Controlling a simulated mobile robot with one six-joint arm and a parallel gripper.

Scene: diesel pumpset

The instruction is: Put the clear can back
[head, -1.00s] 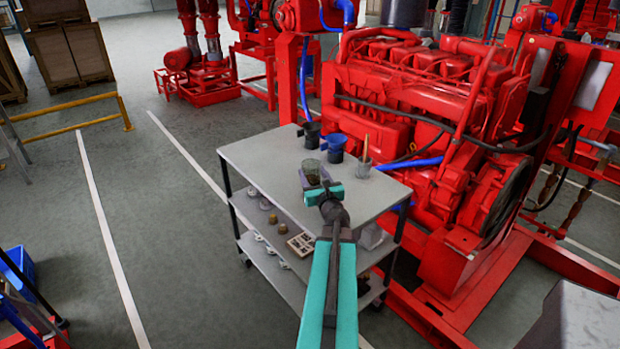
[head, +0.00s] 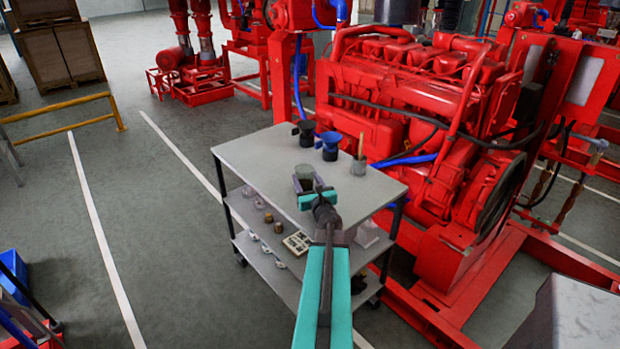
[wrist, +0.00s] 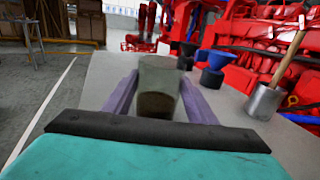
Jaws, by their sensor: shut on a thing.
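The clear can (head: 304,172) is a see-through cup with dark contents in its lower part. It also shows in the wrist view (wrist: 157,88), upright between the two purple-grey fingers. My gripper (head: 304,183) is shut on it, over the top of the grey cart (head: 255,165). I cannot tell whether the can's base touches the cart top.
A black funnel-topped cup (head: 306,133), a blue funnel (head: 328,145) and a metal cup with a wooden handle (head: 359,160) stand along the cart's far side. The red engine (head: 420,110) is close behind. The cart top's left part is clear.

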